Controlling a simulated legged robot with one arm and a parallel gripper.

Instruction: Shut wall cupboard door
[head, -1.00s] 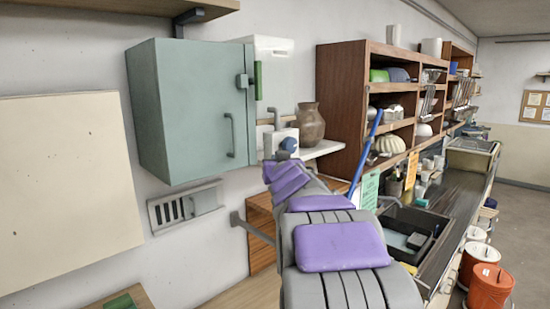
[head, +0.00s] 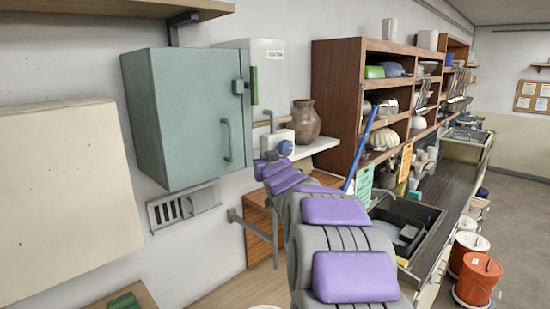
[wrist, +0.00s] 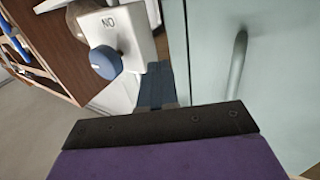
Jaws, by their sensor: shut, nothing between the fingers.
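The teal wall cupboard (head: 140,115) hangs on the wall left of centre in the head view. Its door (head: 195,110) is the front face, with a vertical bar handle (head: 227,140) near the right edge. The door looks nearly flush with the body; I cannot tell whether a small gap remains. In the wrist view the door (wrist: 210,70) and handle (wrist: 237,62) fill the right side. My gripper (wrist: 156,88) is shut and empty, beside the door's free edge; contact cannot be told. In the head view my arm hides most of it.
A white box with a blue knob (head: 284,148) is close to my gripper, on a white shelf (head: 318,146) with a brown vase (head: 306,121). A wooden shelf unit (head: 340,95) stands to the right. A cream panel (head: 65,200) is at the left.

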